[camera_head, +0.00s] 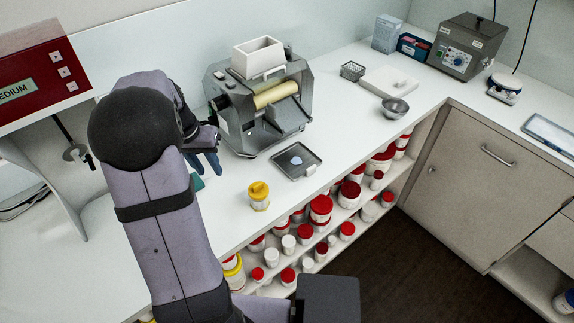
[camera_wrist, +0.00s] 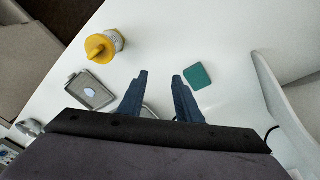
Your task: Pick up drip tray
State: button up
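The drip tray (camera_head: 297,161) is a flat dark-rimmed grey tray with a pale blue-white spot on it. It lies on the white counter in front of the mill, near the counter's front edge. In the wrist view the tray (camera_wrist: 90,90) is to the left of my gripper (camera_wrist: 158,78). My gripper (camera_head: 205,162) is left of the tray and of the mill in the head view, apart from both. Its two blue fingers are spread with a gap between them, and nothing is held.
The mill (camera_head: 262,100) with a cream roller stands behind the tray. A yellow-lidded jar (camera_head: 259,196) stands between my arm and the tray's front left. A green pad (camera_wrist: 198,77) lies near my fingers. A metal bowl (camera_head: 393,108) is farther right. Lidded jars fill the shelves below.

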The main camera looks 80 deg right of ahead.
jog(key=s+d+f+m+g, duration=0.1)
jog(key=s+d+m, duration=0.15)
jog(key=s, duration=0.35)
jog(key=s+d+m, duration=0.2)
jog(key=s+d, duration=0.2)
jog(key=s, duration=0.1)
jog(key=m+b, duration=0.2)
jog(key=m, duration=0.3)
send_near(311, 167)
jog(key=shift+p+x, duration=2.2)
jog(key=shift+x, duration=1.85)
jog(key=shift+a, duration=0.1)
grip_shut()
